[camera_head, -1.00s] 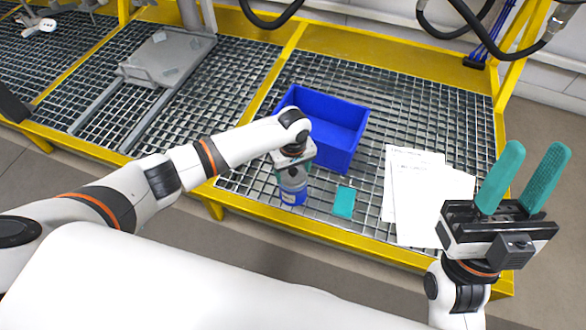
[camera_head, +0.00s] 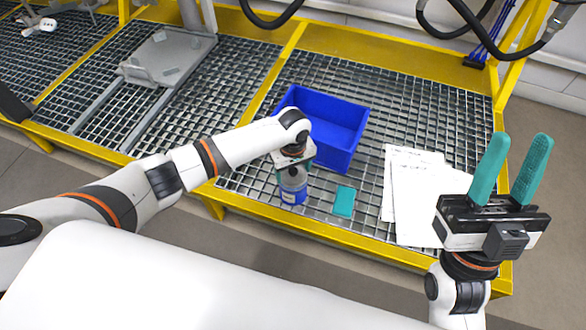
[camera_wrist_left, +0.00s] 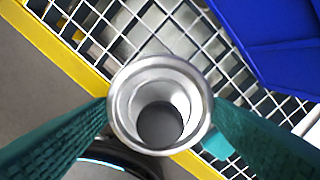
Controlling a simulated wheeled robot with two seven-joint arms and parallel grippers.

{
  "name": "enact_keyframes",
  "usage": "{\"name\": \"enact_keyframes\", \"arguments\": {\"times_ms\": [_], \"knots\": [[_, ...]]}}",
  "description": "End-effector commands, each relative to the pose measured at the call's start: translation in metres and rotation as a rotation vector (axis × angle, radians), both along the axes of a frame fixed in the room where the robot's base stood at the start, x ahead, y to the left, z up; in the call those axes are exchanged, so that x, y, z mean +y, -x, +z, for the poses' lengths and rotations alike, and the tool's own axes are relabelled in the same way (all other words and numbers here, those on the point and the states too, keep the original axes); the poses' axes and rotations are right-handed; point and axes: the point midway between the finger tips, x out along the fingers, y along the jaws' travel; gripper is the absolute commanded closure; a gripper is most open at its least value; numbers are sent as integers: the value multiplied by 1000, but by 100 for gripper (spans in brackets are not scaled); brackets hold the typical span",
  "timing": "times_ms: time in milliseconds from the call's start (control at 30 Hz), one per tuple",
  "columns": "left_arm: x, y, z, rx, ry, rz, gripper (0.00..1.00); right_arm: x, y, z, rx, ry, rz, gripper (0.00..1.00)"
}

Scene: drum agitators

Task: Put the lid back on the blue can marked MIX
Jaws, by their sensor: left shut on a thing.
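The blue can (camera_head: 293,192) stands upright near the front edge of the grating, blue low down and paler above. My left gripper (camera_head: 293,168) is over its top, fingers down on either side. In the left wrist view, its teal fingers are shut on a round silver rim (camera_wrist_left: 119,105). Inside the rim is a deep-looking recess with a dark round bottom, which looks like the can's open mouth. I cannot make out the MIX marking or a separate lid. My right gripper (camera_head: 510,172) is open and empty, fingers up, at the right front.
A blue bin (camera_head: 345,160) stands just behind the can. A teal block (camera_head: 344,202) lies right of the can, with white papers (camera_head: 415,210) further right. A grey plate-like frame (camera_head: 165,58) is at the back left. The yellow edge (camera_head: 270,227) runs along the front.

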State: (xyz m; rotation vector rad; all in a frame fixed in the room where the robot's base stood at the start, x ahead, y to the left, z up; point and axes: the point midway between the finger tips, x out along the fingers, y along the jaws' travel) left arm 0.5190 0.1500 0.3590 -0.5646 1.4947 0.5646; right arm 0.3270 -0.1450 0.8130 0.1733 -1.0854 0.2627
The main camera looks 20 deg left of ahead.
Motion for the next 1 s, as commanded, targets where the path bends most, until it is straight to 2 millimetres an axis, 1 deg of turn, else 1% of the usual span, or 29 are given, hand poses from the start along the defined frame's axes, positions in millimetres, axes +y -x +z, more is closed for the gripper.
{"name": "enact_keyframes", "arguments": {"times_ms": [267, 300, 433, 633, 667, 1000], "knots": [[0, 0, 0, 0, 0, 0, 49, 0, 1, 1, -2, 0, -1, 64], [0, 0, 0, 0, 0, 0, 23, 0, 1, 1, -3, 0, -1, 64], [0, 0, 0, 0, 0, 0, 2, 0, 1, 1, -3, 0, -1, 64], [0, 0, 0, 0, 0, 0, 2, -1, 1, 1, -4, -1, -1, 64], [0, 0, 0, 0, 0, 0, 0, -1, 1, 1, -4, -1, -1, 64], [0, 0, 2, 0, 0, 0, 0, 0, -1, 1, 10, 4, -1, 64]]}}
